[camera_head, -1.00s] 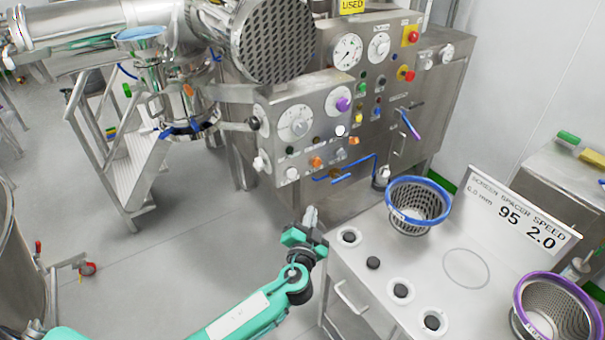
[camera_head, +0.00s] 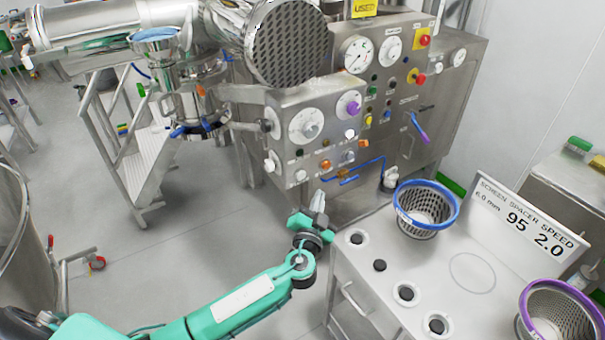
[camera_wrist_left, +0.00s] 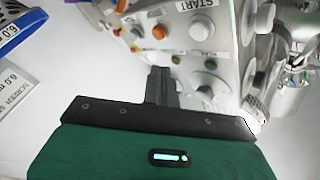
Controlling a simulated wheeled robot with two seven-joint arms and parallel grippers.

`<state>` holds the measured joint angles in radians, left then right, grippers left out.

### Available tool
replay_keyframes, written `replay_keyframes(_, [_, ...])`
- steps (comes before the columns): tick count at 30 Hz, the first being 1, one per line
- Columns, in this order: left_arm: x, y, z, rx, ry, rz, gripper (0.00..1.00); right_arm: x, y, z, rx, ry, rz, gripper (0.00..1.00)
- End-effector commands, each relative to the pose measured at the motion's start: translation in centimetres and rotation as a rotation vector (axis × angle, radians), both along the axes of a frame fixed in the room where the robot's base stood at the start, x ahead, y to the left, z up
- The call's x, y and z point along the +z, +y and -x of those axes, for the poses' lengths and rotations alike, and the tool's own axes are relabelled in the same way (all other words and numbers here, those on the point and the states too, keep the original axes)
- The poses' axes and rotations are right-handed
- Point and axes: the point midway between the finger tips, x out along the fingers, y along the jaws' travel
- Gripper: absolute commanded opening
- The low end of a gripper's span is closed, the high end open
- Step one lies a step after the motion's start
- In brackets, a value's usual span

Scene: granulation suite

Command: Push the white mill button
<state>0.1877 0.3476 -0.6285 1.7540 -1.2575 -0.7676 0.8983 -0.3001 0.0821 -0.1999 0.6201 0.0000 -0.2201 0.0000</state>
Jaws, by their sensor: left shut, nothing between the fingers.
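The steel control panel (camera_head: 285,145) carries several small buttons. A white button (camera_head: 349,134) sits below the purple knob, and another white button (camera_head: 301,176) sits at the panel's lower front. The labels are too small to tell which is the mill button. My right gripper is out of view.
A white-topped counter (camera_head: 395,260) with black-centred round fittings and a blue-rimmed basket (camera_head: 427,215) stands right of my left arm. A purple-rimmed basket (camera_head: 560,312) is at the lower right. Open floor lies left.

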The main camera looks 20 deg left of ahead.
Motion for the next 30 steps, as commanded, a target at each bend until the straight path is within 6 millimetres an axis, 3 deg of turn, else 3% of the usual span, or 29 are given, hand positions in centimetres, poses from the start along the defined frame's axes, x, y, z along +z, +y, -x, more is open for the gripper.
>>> replay_keyframes(5, [0.3,2.2,-1.6,0.002,0.001,-0.005,0.00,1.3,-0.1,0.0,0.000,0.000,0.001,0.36])
replay_keyframes(12, [-0.2,3.9,-3.0,0.002,-0.001,0.000,0.00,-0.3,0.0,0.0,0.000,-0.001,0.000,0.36])
replay_keyframes(30, [0.0,4.3,-3.4,0.000,0.000,0.000,0.00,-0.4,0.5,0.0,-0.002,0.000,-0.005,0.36])
